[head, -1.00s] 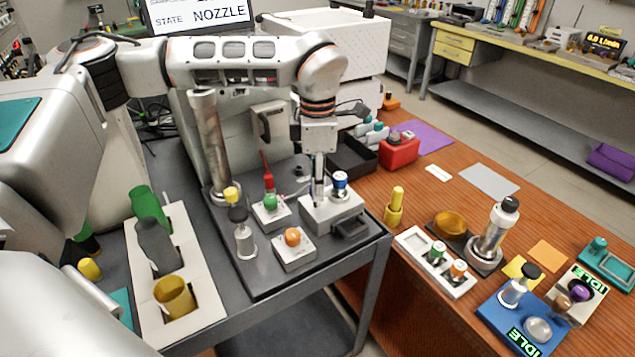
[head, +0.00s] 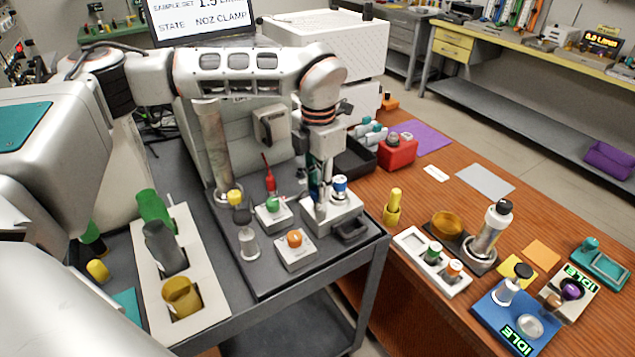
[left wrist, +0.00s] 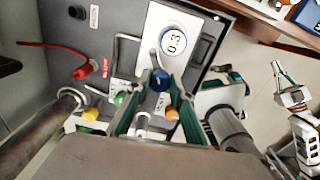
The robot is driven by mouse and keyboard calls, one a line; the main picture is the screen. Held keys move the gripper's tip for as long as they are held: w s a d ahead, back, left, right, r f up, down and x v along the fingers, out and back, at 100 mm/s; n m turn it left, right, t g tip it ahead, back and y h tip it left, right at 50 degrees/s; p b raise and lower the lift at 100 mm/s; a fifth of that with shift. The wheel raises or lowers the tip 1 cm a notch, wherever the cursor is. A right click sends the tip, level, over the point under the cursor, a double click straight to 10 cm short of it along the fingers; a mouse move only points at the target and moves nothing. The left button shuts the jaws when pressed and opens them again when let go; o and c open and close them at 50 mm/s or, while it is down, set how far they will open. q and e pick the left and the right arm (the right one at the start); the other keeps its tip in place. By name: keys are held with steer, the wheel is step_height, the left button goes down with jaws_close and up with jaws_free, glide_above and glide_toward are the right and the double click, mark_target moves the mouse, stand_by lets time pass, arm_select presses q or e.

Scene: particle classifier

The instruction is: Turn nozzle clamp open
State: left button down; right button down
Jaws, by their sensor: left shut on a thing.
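My left gripper (head: 314,202) is down at the white nozzle block (head: 345,213) on the grey trolley. In the left wrist view a dark blue knob (left wrist: 160,80) sits between its green-padded fingers, and they are shut on it. The fingers and wrist hide most of this knob in the head view. Just beside the gripper stands a blue-and-white round nozzle (head: 340,186); its top reads 0.3 in the left wrist view (left wrist: 173,41). What seems to be my right gripper (left wrist: 290,97) shows at the right edge of the left wrist view; its opening is unclear.
The screen (head: 200,20) reads NOZ CLAMP. A beige rack (head: 207,318) is at left.

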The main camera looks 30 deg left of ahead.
mark_target(317, 189)
arm_select(q)
steer(key=n, duration=0.5)
steer(key=shift+n, duration=0.3)
steer(key=n, duration=0.5)
steer(key=shift+a+n, duration=0.1)
steer(key=shift+n, duration=0.6)
steer(key=c, duration=1.8)
jaws_free()
steer(key=shift+o, duration=0.2)
step_height(317, 189, up, 12)
